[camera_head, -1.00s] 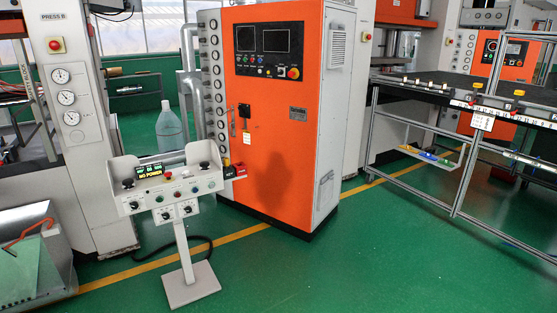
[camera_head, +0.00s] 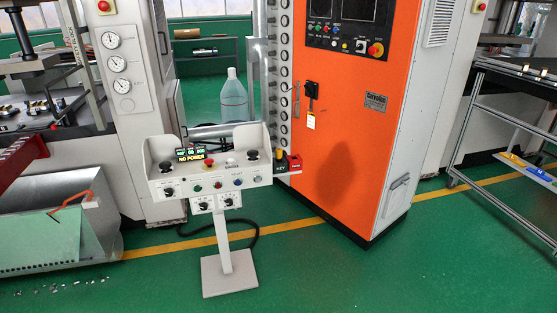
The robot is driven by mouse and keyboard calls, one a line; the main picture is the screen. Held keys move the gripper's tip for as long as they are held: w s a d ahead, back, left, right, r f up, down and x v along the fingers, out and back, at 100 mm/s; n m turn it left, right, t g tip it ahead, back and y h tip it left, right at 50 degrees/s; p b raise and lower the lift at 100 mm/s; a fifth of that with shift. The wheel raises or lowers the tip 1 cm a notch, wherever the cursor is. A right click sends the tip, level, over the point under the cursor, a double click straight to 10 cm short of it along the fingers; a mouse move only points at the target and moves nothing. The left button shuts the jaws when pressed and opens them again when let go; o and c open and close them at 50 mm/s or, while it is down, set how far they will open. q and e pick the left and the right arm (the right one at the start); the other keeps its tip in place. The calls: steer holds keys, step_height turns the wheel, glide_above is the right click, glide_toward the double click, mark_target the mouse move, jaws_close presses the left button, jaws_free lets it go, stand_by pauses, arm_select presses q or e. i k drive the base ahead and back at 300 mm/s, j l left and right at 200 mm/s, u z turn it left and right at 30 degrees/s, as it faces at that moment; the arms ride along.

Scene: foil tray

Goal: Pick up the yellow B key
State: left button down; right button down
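A small yellow piece (camera_head: 279,156) stands at the right end of the grey control console (camera_head: 211,180), beside a red block (camera_head: 294,162) and above a label reading KEY. It is too small to read a letter B on it. Another yellow item (camera_head: 512,159) lies on a low shelf at the right edge, beside a blue one (camera_head: 539,170); I cannot tell what these are. Neither of my grippers shows in the head view.
The console stands on a post with a square foot (camera_head: 229,272). A tall orange cabinet (camera_head: 362,100) is behind it to the right. A sheet-metal bin (camera_head: 98,222) is at the left, with small scraps on the floor before it.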

mark_target(278, 151)
steer(key=i+l+u, duration=0.25)
steer(key=u, duration=0.15)
steer(key=i+l+u, duration=0.4)
steer(key=k+j, duration=0.05)
